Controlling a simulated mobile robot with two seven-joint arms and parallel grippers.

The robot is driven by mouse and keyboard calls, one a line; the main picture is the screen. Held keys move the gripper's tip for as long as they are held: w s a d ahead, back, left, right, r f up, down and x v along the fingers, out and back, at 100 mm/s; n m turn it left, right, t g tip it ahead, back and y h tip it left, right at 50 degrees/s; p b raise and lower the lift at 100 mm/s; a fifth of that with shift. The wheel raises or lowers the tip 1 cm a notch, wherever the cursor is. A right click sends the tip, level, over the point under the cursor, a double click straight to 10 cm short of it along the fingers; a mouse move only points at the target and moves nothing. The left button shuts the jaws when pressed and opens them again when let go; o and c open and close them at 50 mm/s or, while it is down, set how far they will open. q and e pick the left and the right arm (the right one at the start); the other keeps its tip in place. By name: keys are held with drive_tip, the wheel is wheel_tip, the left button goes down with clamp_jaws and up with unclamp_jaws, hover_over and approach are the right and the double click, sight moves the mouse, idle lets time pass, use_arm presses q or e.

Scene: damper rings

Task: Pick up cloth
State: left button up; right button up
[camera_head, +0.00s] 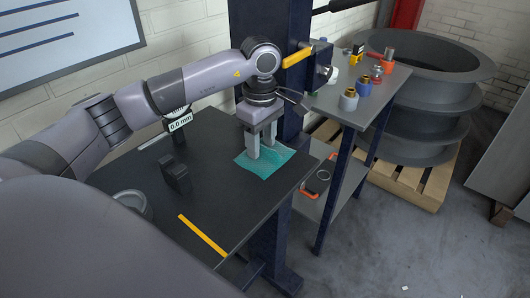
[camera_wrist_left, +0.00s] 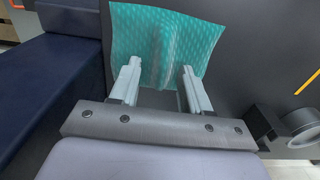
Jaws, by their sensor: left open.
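The teal cloth (camera_head: 266,163) lies on the dark table (camera_head: 215,190) near its right back edge. It has a raised fold along its middle, seen in the left wrist view (camera_wrist_left: 190,45). My left gripper (camera_head: 262,152) points down over the cloth with its fingers apart. In the left wrist view the left gripper's fingers (camera_wrist_left: 160,80) are on either side of the fold, with nothing gripped. I cannot tell whether the fingertips touch the cloth. My right gripper is not in view.
A gauge reading 0.0 mm (camera_head: 180,122) stands behind a black block (camera_head: 174,172) on the table. A yellow strip (camera_head: 203,236) marks the front. A dark post (camera_head: 265,60) rises behind the gripper. A side shelf (camera_head: 345,110) with small fittings stands right.

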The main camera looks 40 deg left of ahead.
use_arm(q)
clamp_jaws()
drive_tip(key=shift+r, duration=0.1)
drive_tip(key=shift+s+r, duration=0.1)
drive_tip(key=shift+r, duration=0.1)
wheel_tip(320, 180, up, 12)
drive_tip(key=f, duration=0.1)
drive_tip(key=s+a+b, duration=0.1)
drive_tip(key=s+b, duration=0.2)
drive_tip(key=s, duration=1.6)
drive_tip(key=shift+s+a, duration=0.3)
drive_tip(key=shift+s, duration=0.1)
